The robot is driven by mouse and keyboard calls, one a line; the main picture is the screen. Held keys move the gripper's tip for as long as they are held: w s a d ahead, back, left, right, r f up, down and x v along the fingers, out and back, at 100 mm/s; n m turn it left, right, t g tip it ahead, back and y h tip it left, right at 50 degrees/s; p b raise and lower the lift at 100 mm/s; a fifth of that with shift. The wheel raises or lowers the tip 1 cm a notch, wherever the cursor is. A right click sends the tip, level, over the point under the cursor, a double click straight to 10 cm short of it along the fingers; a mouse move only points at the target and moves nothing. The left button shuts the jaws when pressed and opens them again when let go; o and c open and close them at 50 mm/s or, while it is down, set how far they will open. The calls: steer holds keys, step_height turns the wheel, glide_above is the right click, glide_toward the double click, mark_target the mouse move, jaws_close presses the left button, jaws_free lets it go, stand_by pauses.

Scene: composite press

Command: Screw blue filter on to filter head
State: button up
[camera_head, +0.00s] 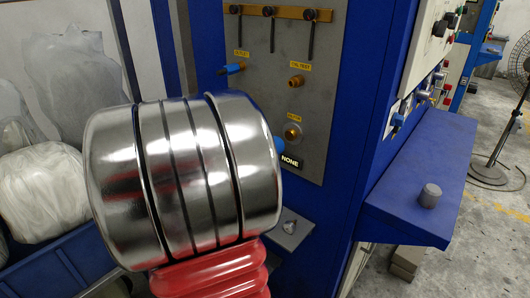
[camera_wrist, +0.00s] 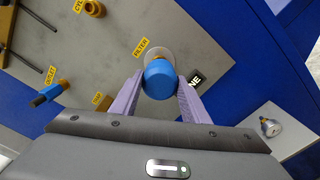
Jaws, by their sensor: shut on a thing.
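The blue filter (camera_wrist: 160,82) is a short blue cylinder between the two purple fingers of my gripper (camera_wrist: 159,92), which is shut on it. In the wrist view it lies in line with the filter head (camera_wrist: 157,52), a round metal disc with a brass fitting under the FILTER label. The filter covers most of the head there, so I cannot tell whether they touch. In the head view the brass filter head (camera_head: 292,133) shows on the grey panel, and a bit of blue filter (camera_head: 278,146) shows beside my arm. My arm hides the gripper there.
The outlet valve (camera_head: 231,69) with a blue handle and a brass fitting (camera_head: 297,81) are above. A blue shelf (camera_head: 420,185) juts out at right.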

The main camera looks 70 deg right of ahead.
stand_by(0.4)
steer(key=shift+x, duration=2.25)
steer(key=shift+x, duration=1.3)
steer(key=shift+r, duration=0.1)
steer(key=m, duration=1)
stand_by(0.4)
steer(key=o, duration=1.1)
steer(key=shift+m, duration=0.3)
